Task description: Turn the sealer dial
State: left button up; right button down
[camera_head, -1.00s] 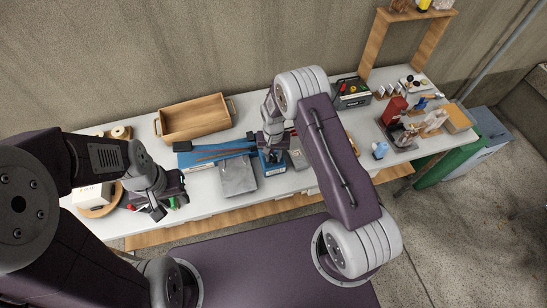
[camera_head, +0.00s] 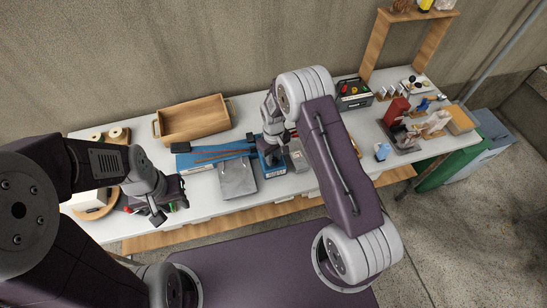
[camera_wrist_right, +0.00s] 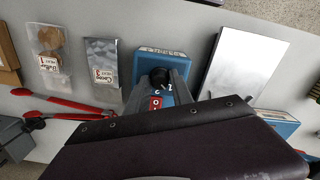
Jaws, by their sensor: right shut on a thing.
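The blue sealer (camera_head: 208,161) lies along the table's middle, its control end (camera_wrist_right: 140,62) under my right gripper. In the right wrist view, a round black dial (camera_wrist_right: 159,77) is on that end, beside printed numbers and a red switch (camera_wrist_right: 155,103). My right gripper (camera_head: 273,153) points down at the control end and is shut on the dial; my wrist hides much of the contact. My left gripper (camera_head: 160,205) hangs over the table's left front, near the round board; whether its jaws are open is unclear.
Red-handled tongs (camera_wrist_right: 62,101) and labelled pouches (camera_wrist_right: 103,68) lie near the dial. A black box (camera_head: 353,95) and red stand (camera_head: 396,111) are further right.

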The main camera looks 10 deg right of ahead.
aim_at(274, 159)
jog(key=shift+w+r, duration=0.1)
dwell(0.4)
jog(key=c, duration=1.1)
grip_release()
notch_tip(274, 159, up, 9)
jog(key=shift+r+b, duration=0.1)
jog(key=shift+b, duration=0.75)
